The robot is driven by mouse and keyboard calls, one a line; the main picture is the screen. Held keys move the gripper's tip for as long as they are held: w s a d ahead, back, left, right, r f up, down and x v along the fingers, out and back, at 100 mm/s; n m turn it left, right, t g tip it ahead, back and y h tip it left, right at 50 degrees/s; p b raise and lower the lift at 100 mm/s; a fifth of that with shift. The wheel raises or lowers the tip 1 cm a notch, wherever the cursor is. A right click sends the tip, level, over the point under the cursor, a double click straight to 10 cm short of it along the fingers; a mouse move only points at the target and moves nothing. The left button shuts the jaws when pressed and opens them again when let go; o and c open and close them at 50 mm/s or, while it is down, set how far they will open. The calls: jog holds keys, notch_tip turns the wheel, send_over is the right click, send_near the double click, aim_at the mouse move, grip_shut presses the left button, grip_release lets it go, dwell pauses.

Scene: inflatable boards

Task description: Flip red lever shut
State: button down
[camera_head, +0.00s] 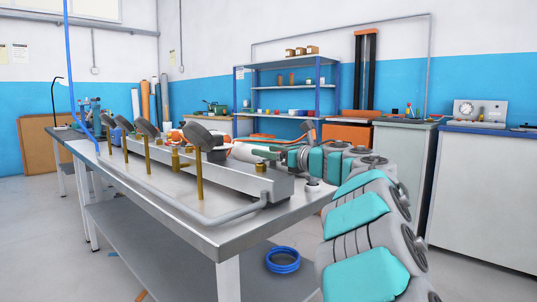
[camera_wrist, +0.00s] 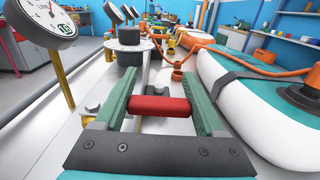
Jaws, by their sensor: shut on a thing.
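The red lever (camera_wrist: 160,106) shows in the wrist view as a short red bar lying crosswise between my two green fingers. My gripper (camera_wrist: 158,88) is shut on it, with one finger at each end of the bar. A dark block (camera_wrist: 156,123) shows just below the bar. In the head view my arm reaches over the metal bench from the right. The lever is hidden there behind the gauges and my arm, and I cannot tell its exact angle.
A grey manifold (camera_head: 235,182) with several dial gauges on brass stems runs along the metal bench (camera_head: 225,237); one gauge (camera_wrist: 48,22) stands close left of my gripper. A white and teal inflatable board (camera_wrist: 255,105) lies close on the right. Orange hose (camera_wrist: 235,67) crosses beyond.

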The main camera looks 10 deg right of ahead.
grip_release()
jog(key=shift+s+d, duration=0.15)
jog(key=v, duration=0.7)
jog(key=shift+s+b, duration=0.25)
jog(key=shift+b, duration=0.2)
jog(key=shift+d+r, duration=0.1)
jog(key=shift+d, duration=0.05)
